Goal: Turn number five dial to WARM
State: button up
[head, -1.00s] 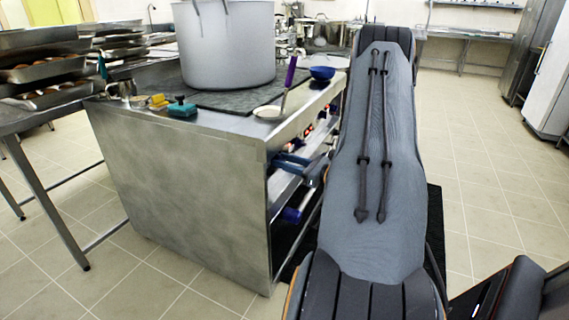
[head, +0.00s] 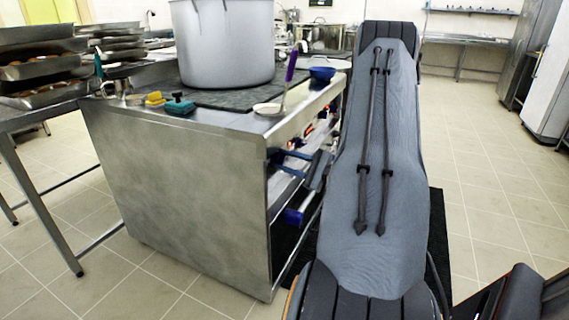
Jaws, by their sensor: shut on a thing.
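The stove front (head: 318,112) runs along the right side of the steel counter, seen at a steep angle. Small red lit spots (head: 310,130) show on it, too small to read. I cannot make out the number five dial or its WARM mark; my arm covers much of the front. My arm stretches forward along the right of the stove.
A large grey stockpot (head: 226,45) stands on the dark cooktop. A purple-handled ladle (head: 291,66), a white dish (head: 267,109) and a blue bowl (head: 322,73) sit near the front edge. Tray stacks (head: 40,72) stand left. Floor at right is clear.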

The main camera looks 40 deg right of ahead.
jog(key=shift+a+f+n, duration=0.1)
jog(key=shift+f+n, duration=0.05)
jog(key=shift+n, duration=0.15)
jog(key=o, duration=1)
jog(key=v, duration=0.8)
